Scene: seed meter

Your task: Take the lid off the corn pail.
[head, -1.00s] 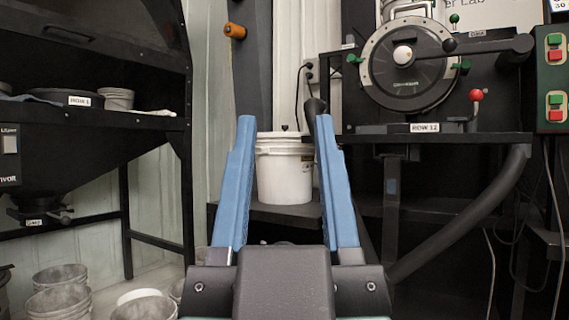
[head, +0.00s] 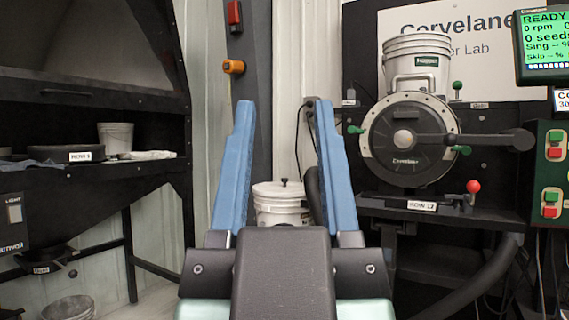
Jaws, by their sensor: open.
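A white pail (head: 280,213) stands low in the middle of the head view, beyond my gripper. A white lid (head: 270,188) with a small black knob (head: 284,181) sits on top of it. No name on this pail can be read. My gripper (head: 284,103) is open and empty. Its two blue fingers point forward, and the pail shows in the gap between them, apart from both. The right finger is very near the pail's right edge in the picture, and my gripper's body hides the pail's lower part.
A round seed meter (head: 408,140) on a black stand is at right, with a labelled white pail (head: 417,66) above it. A screen (head: 545,45) and a button box (head: 551,175) are at far right. A black shelf unit (head: 120,166) stands at left.

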